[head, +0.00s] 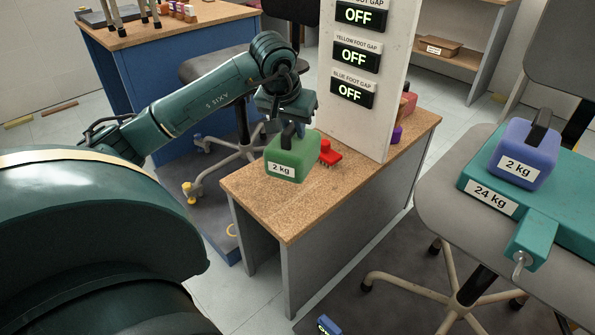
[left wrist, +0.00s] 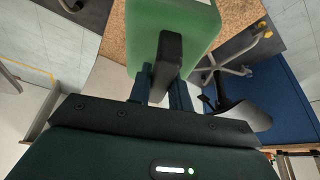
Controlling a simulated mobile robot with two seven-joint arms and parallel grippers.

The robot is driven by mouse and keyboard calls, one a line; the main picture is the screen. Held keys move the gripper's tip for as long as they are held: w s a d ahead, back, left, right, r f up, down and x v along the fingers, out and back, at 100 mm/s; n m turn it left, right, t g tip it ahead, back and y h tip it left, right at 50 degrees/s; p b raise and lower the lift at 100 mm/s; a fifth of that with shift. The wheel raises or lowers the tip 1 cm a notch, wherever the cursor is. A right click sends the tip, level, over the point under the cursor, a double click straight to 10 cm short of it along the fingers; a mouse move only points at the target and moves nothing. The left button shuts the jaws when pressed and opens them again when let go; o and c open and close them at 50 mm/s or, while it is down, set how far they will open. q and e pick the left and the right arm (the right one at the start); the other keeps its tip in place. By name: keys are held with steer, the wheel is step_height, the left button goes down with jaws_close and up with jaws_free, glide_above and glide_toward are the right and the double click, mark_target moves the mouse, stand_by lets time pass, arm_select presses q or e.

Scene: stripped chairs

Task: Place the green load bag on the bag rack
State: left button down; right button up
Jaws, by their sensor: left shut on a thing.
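The green load bag (head: 290,163), labelled 2 kg, is at the cork-topped bench (head: 268,205), which looks like the bag rack, though no label confirms it. My left gripper (head: 287,122) is shut on the bag's black handle from above. The left wrist view shows the green bag (left wrist: 172,20) and the black handle (left wrist: 166,62) between the fingers. The bag is upright and over the bench's near left part. I cannot tell whether its base touches the top. My right gripper is not in view.
A red object (head: 329,153) lies on the bench just right of the bag. A white panel (head: 362,125) with OFF displays stands behind it. A purple 2 kg bag (head: 525,153) rests on a teal 24 kg block (head: 487,197) on a chair at right. The bench's front end is bare.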

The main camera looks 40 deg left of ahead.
mark_target(293, 148)
arm_select(q)
step_height(293, 148, down, 6)
steer(key=shift+w+a+r+b, duration=0.1)
steer(key=shift+a+b, duration=0.05)
steer(key=shift+b, duration=1.05)
steer(key=shift+f+b, duration=0.75)
steer(key=shift+f, duration=1.15)
steer(key=c, duration=1.6)
jaws_free()
steer(key=shift+f, duration=0.25)
steer(key=shift+c, duration=0.2)
steer(key=o, duration=0.4)
steer(key=shift+c, duration=0.2)
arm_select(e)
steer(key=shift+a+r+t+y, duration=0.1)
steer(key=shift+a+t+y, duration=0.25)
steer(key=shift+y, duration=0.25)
